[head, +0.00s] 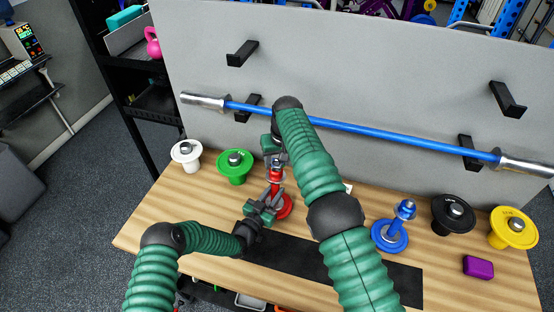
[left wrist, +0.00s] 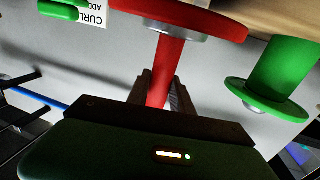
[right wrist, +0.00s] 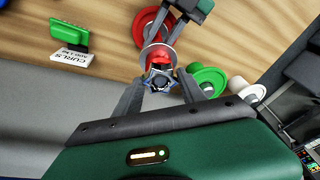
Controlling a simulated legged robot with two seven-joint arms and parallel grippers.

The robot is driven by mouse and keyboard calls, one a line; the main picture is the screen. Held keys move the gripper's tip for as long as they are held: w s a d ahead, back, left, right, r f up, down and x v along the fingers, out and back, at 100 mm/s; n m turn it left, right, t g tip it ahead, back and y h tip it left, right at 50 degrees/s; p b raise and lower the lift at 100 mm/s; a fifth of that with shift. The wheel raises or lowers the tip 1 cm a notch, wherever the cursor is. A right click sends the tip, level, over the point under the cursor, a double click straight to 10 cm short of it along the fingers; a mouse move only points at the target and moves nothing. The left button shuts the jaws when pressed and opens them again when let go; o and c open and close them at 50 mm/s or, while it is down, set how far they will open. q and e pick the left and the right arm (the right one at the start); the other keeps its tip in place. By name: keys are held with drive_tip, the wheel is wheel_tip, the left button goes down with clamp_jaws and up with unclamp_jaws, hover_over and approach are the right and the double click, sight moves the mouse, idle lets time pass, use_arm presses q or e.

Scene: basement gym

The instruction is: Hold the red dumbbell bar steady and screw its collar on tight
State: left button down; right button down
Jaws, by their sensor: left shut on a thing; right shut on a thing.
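The red dumbbell bar (head: 275,185) stands upright on the wooden bench, with a red plate (head: 285,207) at its base. My left gripper (head: 266,200) is shut on the bar's red shaft low down; the left wrist view shows the shaft (left wrist: 166,75) between its fingers. My right gripper (head: 274,158) is at the bar's top end, above the left one. In the right wrist view the silver star-shaped collar (right wrist: 160,80) sits at the bar's top, between the fingers of my right gripper (right wrist: 161,92). How far down the thread the collar sits cannot be told.
A blue dumbbell (head: 390,236) stands upright to the right. White (head: 187,155), green (head: 235,168), black (head: 453,215) and yellow (head: 513,229) plates stand along the bench. A purple block (head: 478,267) lies front right. A long blue barbell (head: 380,131) hangs on the back panel.

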drive_tip(key=shift+f, duration=0.35)
drive_tip(key=m, duration=0.3)
drive_tip(key=shift+a+h, duration=0.25)
drive_tip(key=shift+h, duration=0.15)
drive_tip(key=c, duration=0.7)
unclamp_jaws()
drive_tip(key=shift+o, duration=0.4)
drive_tip(key=o, duration=0.5)
drive_tip(key=shift+r, duration=0.1)
